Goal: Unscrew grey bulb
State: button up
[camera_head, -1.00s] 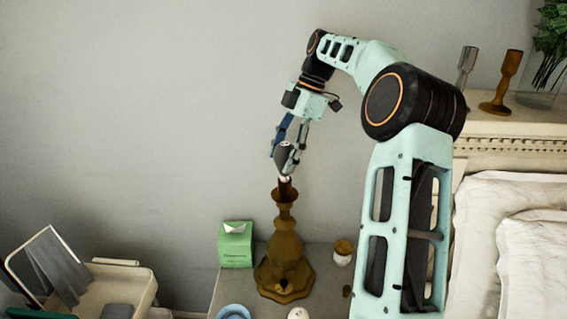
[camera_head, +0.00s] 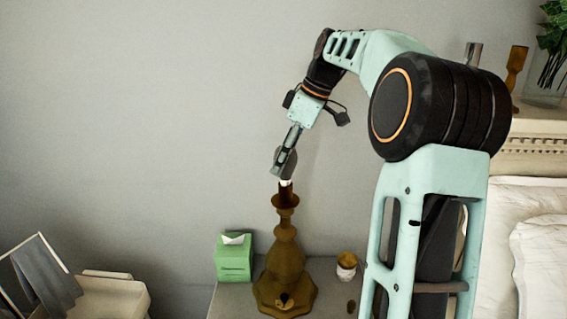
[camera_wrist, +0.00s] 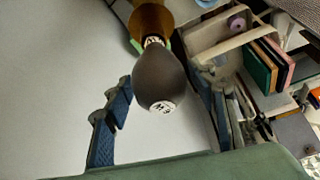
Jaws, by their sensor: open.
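The grey bulb (camera_wrist: 158,72) is dark and rounded, with a white printed patch on its end. It stands upright on top of the brown turned lamp base (camera_head: 284,262), its pale neck at the socket. The lamp's brown top also shows in the wrist view (camera_wrist: 151,18). My gripper (camera_head: 279,171) is above the lamp, with its fingers around the bulb. In the wrist view one blue padded finger is on each side of the bulb, with visible gaps, so it is open. In the head view the fingers partly hide the bulb.
The lamp stands on a bedside table, with a green tissue box (camera_head: 234,260) at its left and a small jar (camera_head: 346,266) at its right. The bed (camera_head: 515,240) is at the right. A cream bin (camera_head: 110,293) is at the lower left. The wall behind is bare.

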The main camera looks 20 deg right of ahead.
jog(key=m+b, duration=0.1)
jog(key=m, duration=0.1)
jog(key=m+t+h+b, duration=0.1)
jog(key=m, duration=0.2)
jog(key=shift+h, duration=0.3)
jog(key=shift+w+d+m+t+h, duration=0.1)
jog(key=shift+m+t+h, duration=0.25)
jog(key=shift+m, duration=0.85)
jog(key=shift+w+d+m+t+h, duration=0.15)
jog(key=shift+m+h, duration=0.3)
jog(key=shift+m, duration=0.75)
jog(key=shift+s+a, duration=0.1)
jog(key=shift+c, duration=0.6)
